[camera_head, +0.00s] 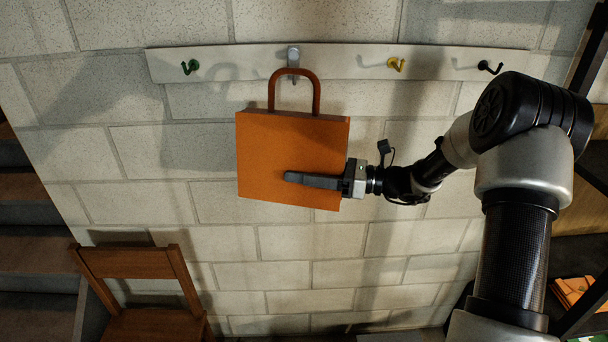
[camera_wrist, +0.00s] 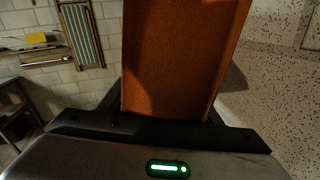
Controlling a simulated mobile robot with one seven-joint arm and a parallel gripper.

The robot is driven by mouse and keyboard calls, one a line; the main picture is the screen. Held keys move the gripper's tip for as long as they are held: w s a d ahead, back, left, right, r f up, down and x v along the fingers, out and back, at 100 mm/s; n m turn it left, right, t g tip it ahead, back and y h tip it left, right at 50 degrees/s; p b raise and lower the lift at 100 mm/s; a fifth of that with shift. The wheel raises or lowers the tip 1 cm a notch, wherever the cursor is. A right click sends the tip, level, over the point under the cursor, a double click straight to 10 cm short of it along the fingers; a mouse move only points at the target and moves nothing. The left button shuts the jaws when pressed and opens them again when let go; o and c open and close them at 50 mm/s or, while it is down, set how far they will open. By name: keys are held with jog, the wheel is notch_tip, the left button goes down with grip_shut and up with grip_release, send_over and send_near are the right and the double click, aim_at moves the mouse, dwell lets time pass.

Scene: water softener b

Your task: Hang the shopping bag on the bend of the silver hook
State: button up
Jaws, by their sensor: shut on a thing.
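The orange shopping bag (camera_head: 290,155) hangs upright in front of the white block wall, with its handle loop (camera_head: 294,72) at the top. The silver hook (camera_head: 293,58) is on the rail, and the top of the loop overlaps it in the head view. I cannot tell whether the loop rests in the bend. My gripper (camera_head: 318,181) comes from the right and is shut on the bag's lower part. In the wrist view the bag (camera_wrist: 180,60) fills the middle between the fingers.
The pale rail (camera_head: 345,62) also carries a green hook (camera_head: 190,67), a yellow hook (camera_head: 396,64) and a black hook (camera_head: 490,68), all bare. A wooden chair (camera_head: 140,280) stands at the lower left.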

jog(key=w+f+b, duration=0.3)
jog(key=w, duration=0.5)
dwell(0.9)
jog(key=shift+w, duration=0.1)
dwell(0.4)
jog(key=o, duration=1.5)
jog(key=shift+f, duration=0.1)
jog(key=shift+c, duration=0.2)
